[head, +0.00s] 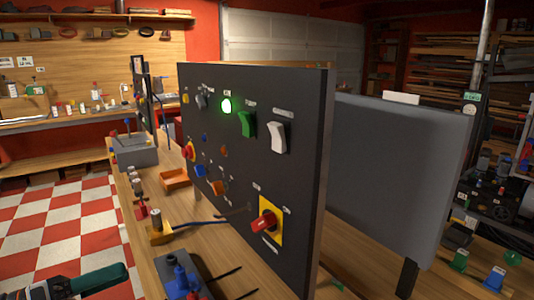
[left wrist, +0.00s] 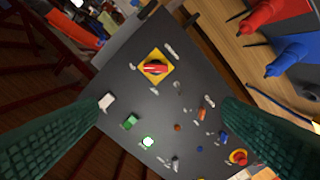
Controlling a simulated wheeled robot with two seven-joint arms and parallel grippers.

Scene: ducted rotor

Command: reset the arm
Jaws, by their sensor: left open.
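A dark upright control panel (head: 250,185) stands on a wooden workbench. It carries a lit green lamp (head: 226,106), a green rocker switch (head: 246,124), a white rocker switch (head: 279,137) and a red rotary handle (head: 263,222) on a yellow plate. My left gripper (head: 98,278) shows at the bottom left of the head view, apart from the panel. In the left wrist view its two green fingers are spread wide and empty, with the panel (left wrist: 190,62) beyond them. My right gripper is not in view.
A grey board (head: 400,170) stands behind the panel. On the bench are an orange tray (head: 175,179), a grey bin (head: 135,151) and a blue tool (head: 180,280) near the front. A checkered floor (head: 60,220) lies open at the left.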

